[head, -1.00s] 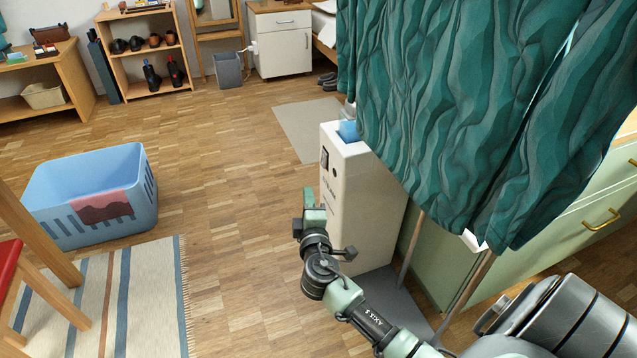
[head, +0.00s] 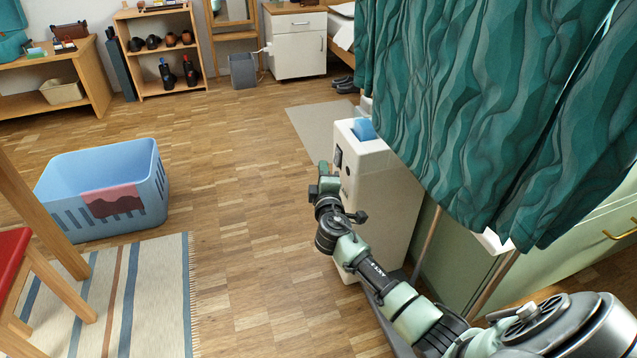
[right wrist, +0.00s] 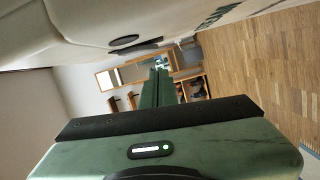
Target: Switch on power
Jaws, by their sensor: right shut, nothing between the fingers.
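A tall white box-like machine (head: 380,190) stands right of centre, partly behind the curtain. Its left face carries a dark rectangular switch (head: 338,157) near the top and a small dark round spot (head: 347,169) beside it. My right gripper (head: 323,168) is shut and empty, just left of that face and close to the switch; I cannot tell if it touches. In the right wrist view the shut fingers (right wrist: 158,88) point away, below the machine's pale face (right wrist: 90,22), which shows a dark oval (right wrist: 124,40). My left gripper is out of view.
A green curtain (head: 470,110) hangs over the machine's right side, in front of a green cabinet (head: 570,250). A blue basket (head: 110,190) stands on the floor at left, near a striped rug (head: 130,290). Floor left of the machine is clear.

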